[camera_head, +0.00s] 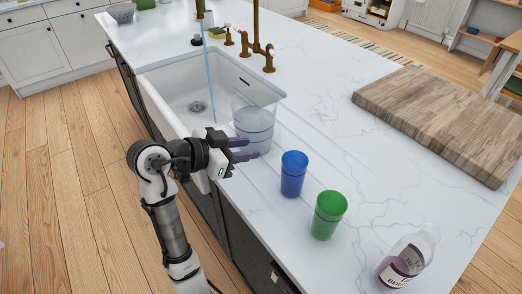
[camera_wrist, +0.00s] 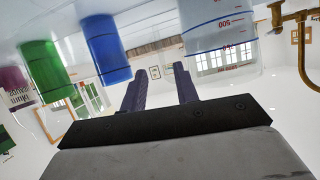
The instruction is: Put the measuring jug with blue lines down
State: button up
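The clear measuring jug (camera_head: 254,122) appears to stand upright on the counter at the right edge of the sink. In the wrist view, which is upside down, the jug (camera_wrist: 222,40) shows a blue line and red markings at the upper right. My gripper (camera_head: 246,148) is beside the jug's lower part, at its near side. In the wrist view the fingers of my gripper (camera_wrist: 160,80) are apart with nothing between them. The jug is outside the fingers. I cannot tell whether a finger touches it.
A blue cup (camera_head: 293,174) and a green cup (camera_head: 328,215) stand on the counter right of my gripper. A bottle with a purple label (camera_head: 408,258) is further right. The white sink (camera_head: 180,85) has a tap (camera_head: 262,48) behind it. A wooden board (camera_head: 440,115) lies at the right.

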jog(key=shift+b+v, duration=0.4)
jog(key=shift+v, duration=1.9)
